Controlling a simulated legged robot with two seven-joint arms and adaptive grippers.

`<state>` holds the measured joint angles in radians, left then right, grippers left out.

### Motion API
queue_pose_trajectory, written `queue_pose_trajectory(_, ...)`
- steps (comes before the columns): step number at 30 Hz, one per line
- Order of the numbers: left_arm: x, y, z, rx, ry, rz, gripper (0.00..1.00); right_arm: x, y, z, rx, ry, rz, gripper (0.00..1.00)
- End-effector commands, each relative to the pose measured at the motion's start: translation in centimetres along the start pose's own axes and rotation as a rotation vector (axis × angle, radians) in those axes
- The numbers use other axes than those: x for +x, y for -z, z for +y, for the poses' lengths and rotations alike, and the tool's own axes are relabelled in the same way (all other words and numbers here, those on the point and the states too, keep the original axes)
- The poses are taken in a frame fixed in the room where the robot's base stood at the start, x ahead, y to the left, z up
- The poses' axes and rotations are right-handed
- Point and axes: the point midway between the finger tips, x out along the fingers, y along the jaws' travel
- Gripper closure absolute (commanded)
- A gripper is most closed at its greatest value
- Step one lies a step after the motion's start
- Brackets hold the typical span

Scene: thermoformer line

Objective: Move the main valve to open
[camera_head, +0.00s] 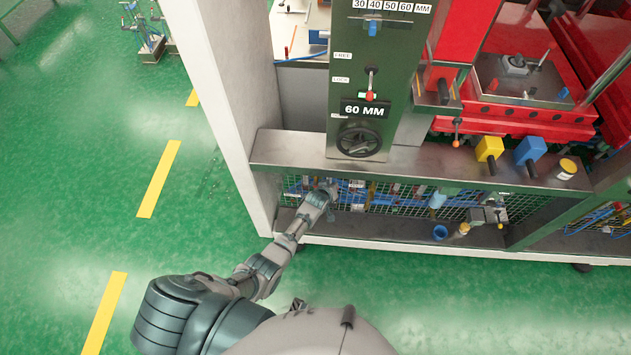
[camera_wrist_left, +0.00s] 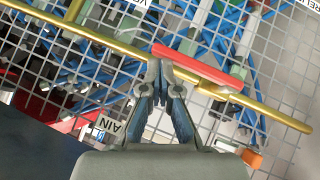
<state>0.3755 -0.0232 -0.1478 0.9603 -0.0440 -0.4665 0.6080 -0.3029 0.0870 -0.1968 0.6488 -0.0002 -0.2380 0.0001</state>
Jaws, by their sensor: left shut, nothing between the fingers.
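The main valve shows in the left wrist view as a red lever handle (camera_wrist_left: 200,67) beside a thin brass pipe (camera_wrist_left: 110,42). The lever lies roughly parallel to the pipe. A partly hidden label reading "AIN" (camera_wrist_left: 110,126) is at lower left. My left gripper (camera_wrist_left: 160,65) is shut and empty, its fingertips at the lever's left end; I cannot tell whether they touch it. In the head view, my left gripper (camera_head: 330,190) is at the mesh panel below the machine's ledge, and the valve is too small to make out. My right gripper is not in view.
Wire mesh (camera_head: 400,200) with blue hoses (camera_wrist_left: 95,75) behind it fills the space around the valve. A metal ledge (camera_head: 290,150) juts out above. A black handwheel (camera_head: 359,139) is over it.

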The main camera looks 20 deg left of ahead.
Motion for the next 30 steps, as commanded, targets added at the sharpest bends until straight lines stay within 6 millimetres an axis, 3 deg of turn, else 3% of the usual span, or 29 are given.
queue_pose_trajectory(9,0.2,-0.8,-2.3,0.004,0.019,-0.014,1.0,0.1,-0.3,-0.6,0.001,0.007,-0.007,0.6)
queue_pose_trajectory(17,-1.0,-0.8,-2.4,0.003,0.016,-0.012,1.0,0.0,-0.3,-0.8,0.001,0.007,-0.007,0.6)
queue_pose_trajectory(30,-8.8,-0.2,-1.3,0.004,0.002,0.004,1.0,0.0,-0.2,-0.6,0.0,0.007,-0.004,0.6)
